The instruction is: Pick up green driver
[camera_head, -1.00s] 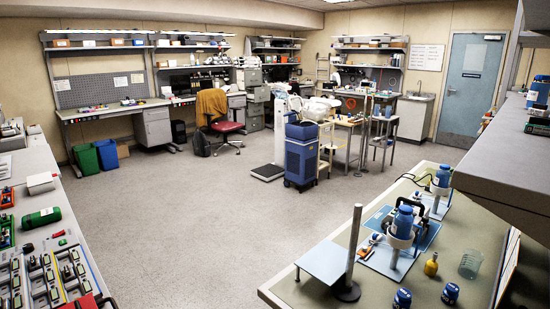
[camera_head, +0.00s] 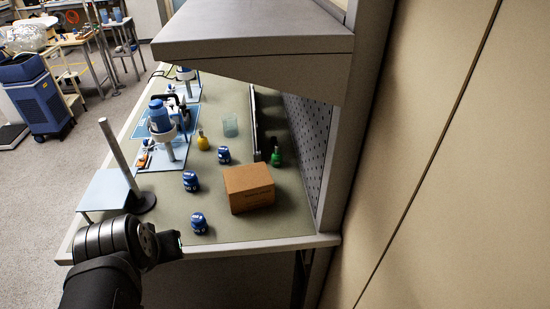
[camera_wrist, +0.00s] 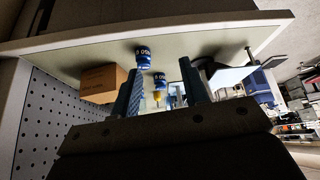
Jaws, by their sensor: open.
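A green driver (camera_head: 276,158) with a dark shaft stands at the right side of the bench, close to the pegboard, behind the cardboard box in the head view. It looks upright, though it is small and its lower end is hard to make out. I cannot find it in the wrist view. My gripper (camera_wrist: 160,66) is open and empty in the wrist view, its two blue fingers apart. In the head view my arm reaches in at the bench's near left corner, well short of the driver.
The cardboard box (camera_head: 249,188) stands between the near edge and the driver. Several blue jars (camera_head: 198,223) stand left of it. A yellow bottle (camera_head: 203,140) and a clear beaker (camera_head: 230,126) are farther back. A grey shelf (camera_head: 260,45) overhangs the bench; a pegboard (camera_head: 308,145) borders its right side.

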